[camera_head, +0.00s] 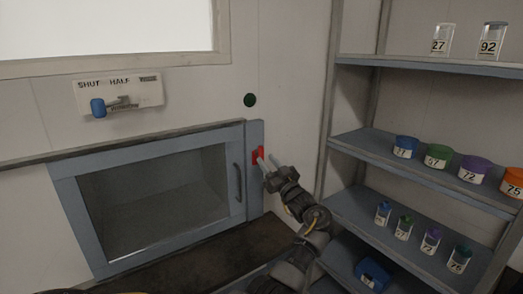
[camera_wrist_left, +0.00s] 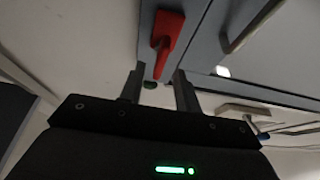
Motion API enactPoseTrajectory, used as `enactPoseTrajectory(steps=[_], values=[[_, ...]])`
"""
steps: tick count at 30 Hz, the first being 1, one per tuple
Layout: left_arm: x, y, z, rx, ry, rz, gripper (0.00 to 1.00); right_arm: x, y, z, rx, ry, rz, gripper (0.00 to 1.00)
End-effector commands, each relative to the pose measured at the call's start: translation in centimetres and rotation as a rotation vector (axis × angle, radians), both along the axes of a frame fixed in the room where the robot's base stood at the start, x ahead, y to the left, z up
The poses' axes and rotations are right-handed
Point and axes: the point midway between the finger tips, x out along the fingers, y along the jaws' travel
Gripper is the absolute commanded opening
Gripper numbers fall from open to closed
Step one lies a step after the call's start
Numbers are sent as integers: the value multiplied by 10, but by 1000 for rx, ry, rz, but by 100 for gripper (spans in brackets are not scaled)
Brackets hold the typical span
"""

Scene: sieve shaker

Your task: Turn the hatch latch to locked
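The red hatch latch (camera_head: 256,158) sits on the blue-grey frame to the right of the hatch (camera_head: 160,190), whose glazed door looks closed. My left gripper (camera_head: 265,160) is at the latch, its finger ends partly covering it. In the left wrist view the red latch (camera_wrist_left: 167,37) has a tapering handle whose narrow end reaches between the two fingers of my left gripper (camera_wrist_left: 158,80). The fingers are apart, with a gap on each side of the handle. I cannot read the latch's locked or unlocked marking. My right gripper is not in view.
A dark green round button (camera_head: 250,100) is on the wall above the latch. A blue-knobbed window lever (camera_head: 98,107) is on a plate at left. Shelves (camera_head: 400,152) with several numbered jars stand close on the right of my arm. A dark counter (camera_head: 205,258) lies below the hatch.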

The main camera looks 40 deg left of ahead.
Motion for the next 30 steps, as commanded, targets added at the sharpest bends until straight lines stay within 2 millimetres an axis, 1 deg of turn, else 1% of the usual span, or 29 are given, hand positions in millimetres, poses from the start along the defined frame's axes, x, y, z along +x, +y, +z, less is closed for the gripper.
enactPoseTrajectory(steps=[1, 3, 9, 13, 20, 23, 27, 28, 30], values=[[2, 9, 8, 1, 1, 2, 33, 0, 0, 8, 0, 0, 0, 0], [6, 18, 12, 1, 1, 0, 33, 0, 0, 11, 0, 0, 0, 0], [11, 36, 17, 0, 1, -1, 33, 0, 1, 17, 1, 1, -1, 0], [13, 40, 18, 0, -1, -1, 33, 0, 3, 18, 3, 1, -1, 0], [13, 41, 17, 0, -1, -3, 33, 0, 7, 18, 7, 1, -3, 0], [13, 40, 17, 0, 0, -2, 21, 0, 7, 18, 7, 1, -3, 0], [13, 40, 17, 0, 0, -2, 3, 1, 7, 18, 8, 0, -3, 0], [13, 40, 17, 0, 0, -2, 0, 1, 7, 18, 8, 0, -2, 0], [13, 40, 17, 0, 0, -2, 0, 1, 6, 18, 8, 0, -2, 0]])
